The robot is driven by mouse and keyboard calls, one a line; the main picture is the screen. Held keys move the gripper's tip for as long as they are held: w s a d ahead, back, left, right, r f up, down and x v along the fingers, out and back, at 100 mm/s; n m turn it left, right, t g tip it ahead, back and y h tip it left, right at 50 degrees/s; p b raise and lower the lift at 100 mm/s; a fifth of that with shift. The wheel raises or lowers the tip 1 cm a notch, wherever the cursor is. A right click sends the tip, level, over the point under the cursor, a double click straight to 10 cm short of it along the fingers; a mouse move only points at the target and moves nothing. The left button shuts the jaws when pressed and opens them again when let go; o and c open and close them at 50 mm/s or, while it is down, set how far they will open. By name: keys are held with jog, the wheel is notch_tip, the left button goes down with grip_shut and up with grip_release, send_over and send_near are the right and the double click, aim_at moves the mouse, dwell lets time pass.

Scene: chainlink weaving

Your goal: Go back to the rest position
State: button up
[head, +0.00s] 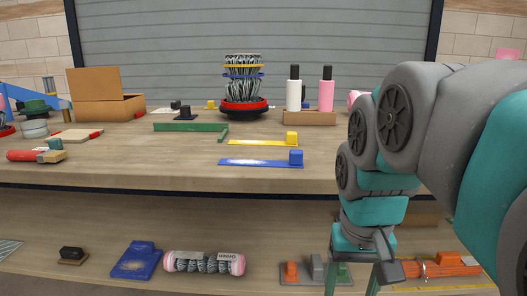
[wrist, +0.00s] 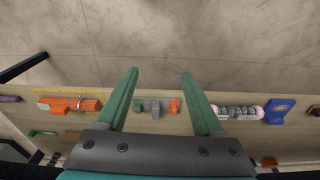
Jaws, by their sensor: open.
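My gripper (head: 350,278) hangs at the lower right of the head view, in front of the lower shelf (head: 205,275). In the wrist view my gripper (wrist: 160,72) has its two green fingers spread wide, with nothing held between them. Between and behind the fingers, a set of green, grey and orange blocks (wrist: 157,107) lies on the shelf. The same blocks (head: 292,270) show in the head view, partly hidden by my gripper. My arm fills the right side of the head view and hides part of the table.
The table (head: 190,176) above holds a woven stack on a red base (head: 245,105), white (head: 293,95) and pink bottles (head: 326,95), and a cardboard box (head: 105,108). The shelf holds a pink-ended roll (head: 204,262), a blue piece (head: 138,262) and an orange bundle (head: 440,267).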

jog(key=s+d+f+n+g, duration=0.1)
jog(key=s+f+g, duration=0.1)
jog(key=s+f, duration=1.1)
notch_tip(320, 180, down, 2)
jog(key=shift+s+f+g, duration=0.25)
jog(key=shift+s+g, duration=0.05)
jog(key=shift+s, duration=0.05)
jog(key=shift+d, duration=0.1)
dwell(0.5)
